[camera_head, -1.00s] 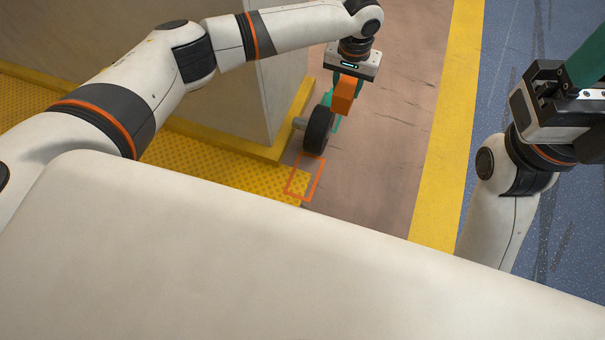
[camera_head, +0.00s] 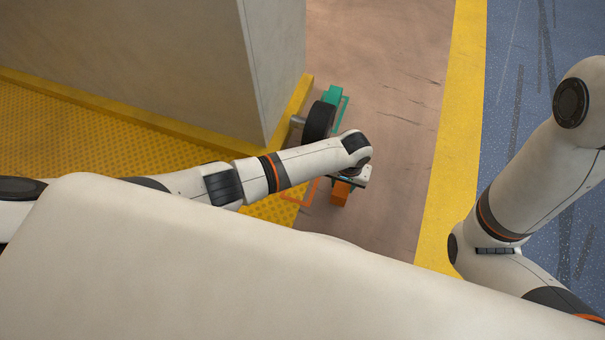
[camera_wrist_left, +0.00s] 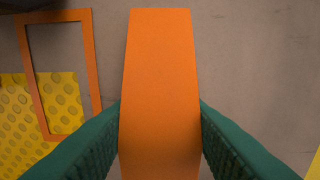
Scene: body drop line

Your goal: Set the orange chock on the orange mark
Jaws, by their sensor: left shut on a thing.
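My left gripper (camera_head: 347,181) is shut on the orange chock (camera_head: 340,193) and holds it over the brown floor, just right of the orange mark (camera_head: 312,192). The mark is a hollow orange outline, partly hidden behind my left arm in the head view. In the left wrist view the chock (camera_wrist_left: 160,60) stands between the green fingers (camera_wrist_left: 160,125), and the mark (camera_wrist_left: 92,60) lies to its left, apart from it in the picture. I cannot tell the chock's height above the floor. My right arm shows at the right, but its gripper is out of view.
A black wheel (camera_head: 318,122) stands beyond my left wrist, with a green chock (camera_head: 332,93) at its far side and a green outline (camera_head: 344,112) nearby. A large beige block (camera_head: 150,70) and yellow studded floor (camera_head: 60,120) lie left. Floor to the right is clear.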

